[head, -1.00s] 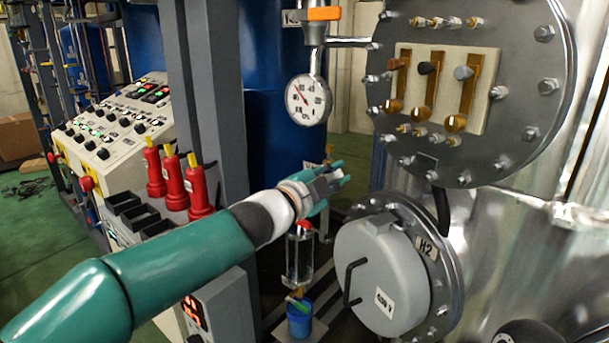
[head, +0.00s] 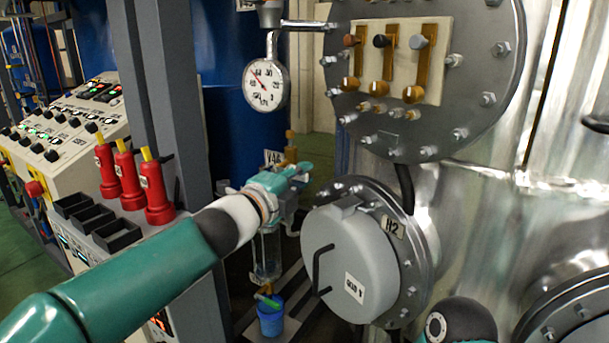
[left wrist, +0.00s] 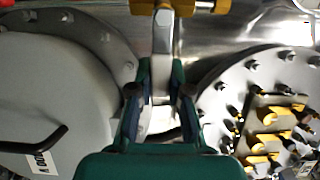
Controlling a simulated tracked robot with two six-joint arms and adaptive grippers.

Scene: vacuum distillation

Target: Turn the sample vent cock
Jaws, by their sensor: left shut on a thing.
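My left gripper (head: 295,172) reaches in from the left beside the grey round cover, above the clear sample vessel (head: 267,255). In the left wrist view its fingers (left wrist: 160,82) are closed around the pale, flat handle of the sample vent cock (left wrist: 162,35). Brass-yellow fittings show at the top edge of that view. In the head view the gripper hides the handle, and a brass fitting (head: 291,150) with a white tag stands just behind it. Part of my right arm (head: 458,322) shows at the bottom right; its gripper is out of view.
The grey H2 cover (head: 335,245) with a black handle is close on the right. Above it is a round flange (head: 440,130) with several brass levers. A pressure gauge (head: 266,86) hangs above the gripper. A blue cup (head: 271,318) stands below the vessel.

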